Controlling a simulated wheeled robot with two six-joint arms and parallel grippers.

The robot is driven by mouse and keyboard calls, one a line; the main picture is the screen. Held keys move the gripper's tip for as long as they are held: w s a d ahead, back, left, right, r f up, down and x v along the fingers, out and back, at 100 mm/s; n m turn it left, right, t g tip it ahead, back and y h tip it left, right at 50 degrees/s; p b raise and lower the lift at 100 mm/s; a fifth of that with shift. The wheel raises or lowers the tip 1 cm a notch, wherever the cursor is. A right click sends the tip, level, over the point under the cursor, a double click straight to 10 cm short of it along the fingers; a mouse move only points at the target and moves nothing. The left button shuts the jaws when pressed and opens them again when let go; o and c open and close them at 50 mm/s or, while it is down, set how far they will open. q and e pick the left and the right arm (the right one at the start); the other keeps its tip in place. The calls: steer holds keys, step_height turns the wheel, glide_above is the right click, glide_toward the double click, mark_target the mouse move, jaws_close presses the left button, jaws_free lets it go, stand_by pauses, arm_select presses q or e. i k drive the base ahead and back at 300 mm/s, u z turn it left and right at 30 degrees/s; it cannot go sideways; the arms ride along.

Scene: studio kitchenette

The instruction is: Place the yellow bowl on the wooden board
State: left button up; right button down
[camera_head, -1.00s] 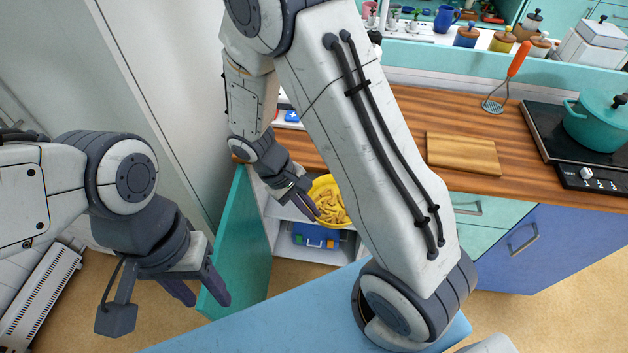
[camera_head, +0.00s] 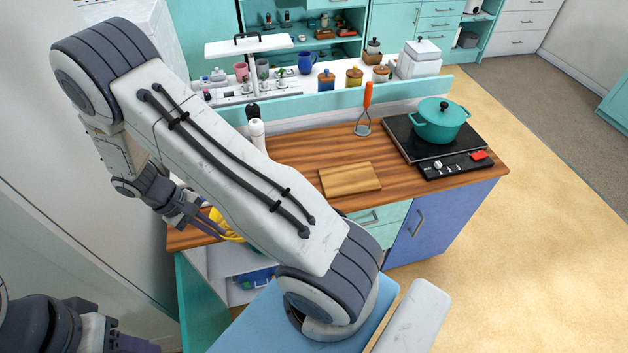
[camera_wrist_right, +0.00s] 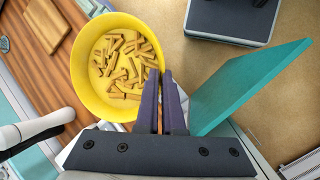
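The yellow bowl (camera_head: 224,226) holds several brown-yellow pieces, seen inside it in the right wrist view (camera_wrist_right: 84,72). In the head view my right arm hides most of it. My right gripper (camera_head: 212,226) has its fingers (camera_wrist_right: 160,85) closed together at the bowl's rim, gripping it in front of the counter by the open cabinet. The wooden board (camera_head: 350,179) lies flat and bare on the brown counter; it also shows at the top left of the wrist view (camera_wrist_right: 46,24). My left gripper (camera_head: 128,344) is cut off at the lower left, its opening unclear.
A teal cabinet door (camera_head: 203,305) stands open below the counter, beside the bowl; it also shows in the wrist view (camera_wrist_right: 245,85). On the counter (camera_head: 300,150) are a white bottle (camera_head: 257,133), an orange-handled masher (camera_head: 367,100) and a stove with a teal pot (camera_head: 440,122).

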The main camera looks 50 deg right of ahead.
mark_target(349, 179)
steer(key=u, duration=2.25)
steer(key=k, duration=1.55)
steer(key=z, duration=2.35)
